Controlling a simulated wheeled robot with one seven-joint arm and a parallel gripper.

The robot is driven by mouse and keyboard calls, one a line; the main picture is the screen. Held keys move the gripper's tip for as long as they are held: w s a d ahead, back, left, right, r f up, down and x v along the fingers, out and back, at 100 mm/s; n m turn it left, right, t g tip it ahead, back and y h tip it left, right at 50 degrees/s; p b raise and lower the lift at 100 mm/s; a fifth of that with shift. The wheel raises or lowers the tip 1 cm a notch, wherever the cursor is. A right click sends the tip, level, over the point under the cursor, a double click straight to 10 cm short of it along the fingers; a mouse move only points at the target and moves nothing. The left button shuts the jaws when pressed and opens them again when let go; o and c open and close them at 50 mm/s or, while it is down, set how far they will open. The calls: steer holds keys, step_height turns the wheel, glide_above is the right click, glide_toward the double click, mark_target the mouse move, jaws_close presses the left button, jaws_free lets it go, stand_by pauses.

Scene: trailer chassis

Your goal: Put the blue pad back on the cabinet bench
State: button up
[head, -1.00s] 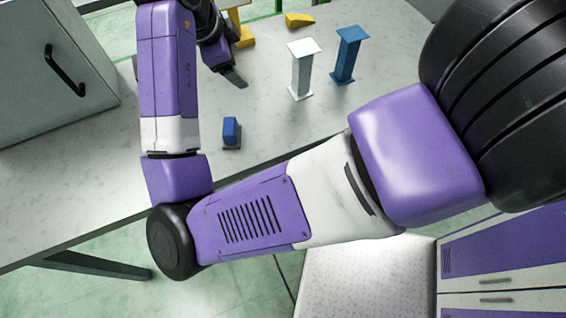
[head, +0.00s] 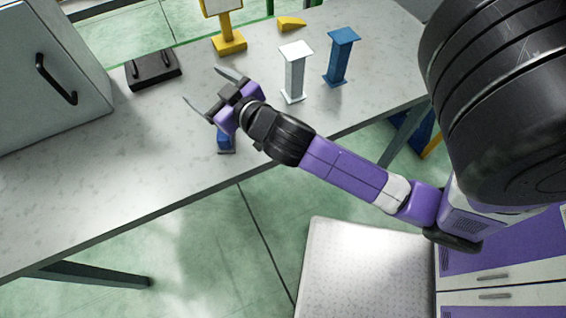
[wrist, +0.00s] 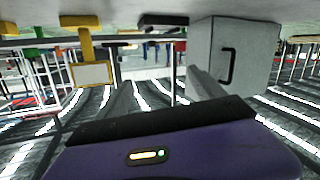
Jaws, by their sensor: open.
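A small blue block (head: 224,142) on a dark base, the likeliest blue pad, stands near the front edge of the grey-white bench (head: 130,185) in the head view. My gripper partly hides it. My gripper (head: 202,84) is open and empty, above the bench just beyond the block, with its fingers pointing to the far left. In the wrist view, which looks upside down, the spread fingers (wrist: 163,92) have nothing between them. A grey cabinet (head: 40,85) with a black handle stands on the bench at left; it also shows in the wrist view (wrist: 255,45). I cannot tell which surface is the cabinet bench.
A white pedestal (head: 294,75) and a blue pedestal (head: 340,58) stand right of my gripper. A yellow stand (head: 229,42), a yellow wedge (head: 291,23) and a black block (head: 153,70) sit farther back.

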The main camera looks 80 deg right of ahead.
steer(key=s+a+f+n+y, duration=0.1)
steer(key=a, duration=0.1)
steer(key=s+a+f+n+y, duration=0.1)
steer(key=s+a, duration=0.1)
steer(key=a, duration=0.1)
steer(key=s+a+f+n+y, duration=0.1)
steer(key=s+a+f, duration=0.1)
steer(key=shift+a+f+t+y, duration=0.1)
steer(key=shift+a+t+y, duration=0.1)
steer(key=shift+t+y, duration=0.1)
steer(key=s+a+r+n+y, duration=0.1)
steer(key=s+a+y, duration=0.4)
steer(key=s+a, duration=1.1)
steer(key=shift+s+r, duration=0.2)
steer(key=shift+s, duration=0.05)
